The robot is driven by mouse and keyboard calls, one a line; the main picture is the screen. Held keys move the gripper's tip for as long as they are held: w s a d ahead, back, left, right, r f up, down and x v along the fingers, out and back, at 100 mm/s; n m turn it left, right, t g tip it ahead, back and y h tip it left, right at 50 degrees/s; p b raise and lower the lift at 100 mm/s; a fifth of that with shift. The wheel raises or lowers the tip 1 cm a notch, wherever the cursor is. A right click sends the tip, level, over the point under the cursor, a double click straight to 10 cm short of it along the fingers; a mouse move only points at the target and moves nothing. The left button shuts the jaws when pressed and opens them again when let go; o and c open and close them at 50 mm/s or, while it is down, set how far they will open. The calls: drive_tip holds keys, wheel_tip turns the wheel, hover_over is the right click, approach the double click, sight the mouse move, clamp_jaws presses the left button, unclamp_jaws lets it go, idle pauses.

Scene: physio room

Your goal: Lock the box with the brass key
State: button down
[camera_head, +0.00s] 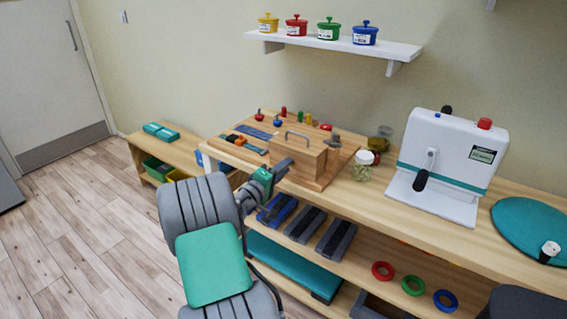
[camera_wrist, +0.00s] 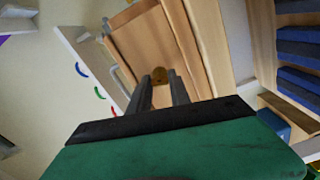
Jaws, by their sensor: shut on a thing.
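The wooden box (camera_head: 296,152) stands on a wooden board on the bench, with a grey handle on top. It also fills the upper middle of the wrist view (camera_wrist: 141,42). My gripper (camera_wrist: 160,78) is at the box's front side, its two grey fingers pointing at it. Between the fingertips is a small brass piece, the brass key (camera_wrist: 160,74), and the fingers are shut on it. The rest of the key is hidden, so I cannot tell whether it is in a keyhole. In the head view my wrist hides the fingertips and the key.
A clear jar (camera_head: 362,167) stands right of the box, and a white machine with a black handle (camera_head: 440,160) farther right. Small coloured pegs (camera_head: 284,112) stand behind the box. The lower shelf holds blue and grey weights (camera_head: 305,224). A wall shelf (camera_head: 335,44) hangs above.

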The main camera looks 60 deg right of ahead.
drive_tip(key=shift+r+n+p, duration=0.1)
drive_tip(key=shift+n+p, duration=0.65)
drive_tip(key=shift+n, duration=0.45)
drive_tip(key=c, duration=1.2)
unclamp_jaws()
drive_tip(key=shift+a, duration=0.1)
drive_tip(key=w+a, duration=0.1)
drive_tip(key=a, duration=0.6)
drive_tip(key=shift+w+a, duration=0.15)
drive_tip(key=shift+a, duration=0.1)
